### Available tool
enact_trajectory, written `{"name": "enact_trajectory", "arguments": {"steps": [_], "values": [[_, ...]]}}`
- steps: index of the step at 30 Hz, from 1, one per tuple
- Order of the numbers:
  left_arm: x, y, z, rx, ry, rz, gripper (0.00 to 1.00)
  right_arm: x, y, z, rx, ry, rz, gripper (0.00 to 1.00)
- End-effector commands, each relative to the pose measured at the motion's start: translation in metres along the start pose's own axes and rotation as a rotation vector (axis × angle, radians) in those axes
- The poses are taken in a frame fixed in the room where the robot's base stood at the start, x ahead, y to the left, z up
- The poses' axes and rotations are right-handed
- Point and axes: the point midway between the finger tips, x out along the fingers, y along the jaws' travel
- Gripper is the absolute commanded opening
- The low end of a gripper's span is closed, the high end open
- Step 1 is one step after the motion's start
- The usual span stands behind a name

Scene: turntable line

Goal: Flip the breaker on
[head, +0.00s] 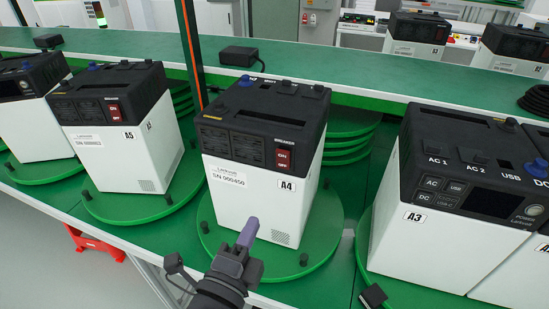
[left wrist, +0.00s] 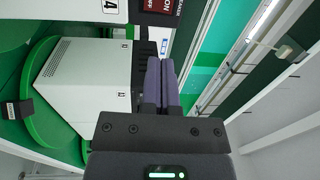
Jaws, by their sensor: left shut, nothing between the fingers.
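The power unit A4 (head: 258,200), white with a black top, stands on a green turntable (head: 325,235). Its red breaker switch (head: 283,158), marked ON and OFF, is on the black front panel under the word BREAKER. The switch's position is too small to tell. The breaker also shows at the top edge of the left wrist view (left wrist: 158,5). My left gripper (head: 248,232) has purple fingers, shut and empty, in front of A4's lower front and below the breaker. Its fingers show together in the left wrist view (left wrist: 162,80). My right gripper is not in view.
Unit A5 (head: 150,140) stands left of A4 and unit A3 (head: 425,235) right, each on a turntable. A green post with an orange edge (head: 192,55) rises behind A4. A black adapter (head: 238,56) lies on the rear green counter (head: 320,82). A red stand (head: 85,240) is on the floor.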

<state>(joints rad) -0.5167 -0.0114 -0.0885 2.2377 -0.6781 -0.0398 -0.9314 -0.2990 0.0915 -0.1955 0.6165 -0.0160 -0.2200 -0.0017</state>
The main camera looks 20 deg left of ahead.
Motion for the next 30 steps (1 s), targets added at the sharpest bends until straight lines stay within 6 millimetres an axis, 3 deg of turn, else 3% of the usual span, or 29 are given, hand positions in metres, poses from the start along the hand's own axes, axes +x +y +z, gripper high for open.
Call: {"name": "enact_trajectory", "arguments": {"steps": [3, 14, 30], "values": [[0.0, -0.01, 0.001, 0.025, -0.003, -0.025, 0.0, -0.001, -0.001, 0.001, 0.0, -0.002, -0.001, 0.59], [0.008, -0.011, 0.001, 0.022, -0.001, -0.026, 0.0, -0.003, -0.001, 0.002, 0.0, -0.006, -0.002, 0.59], [0.118, -0.013, 0.001, 0.02, -0.002, -0.025, 0.0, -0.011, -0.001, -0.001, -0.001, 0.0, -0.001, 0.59]]}}
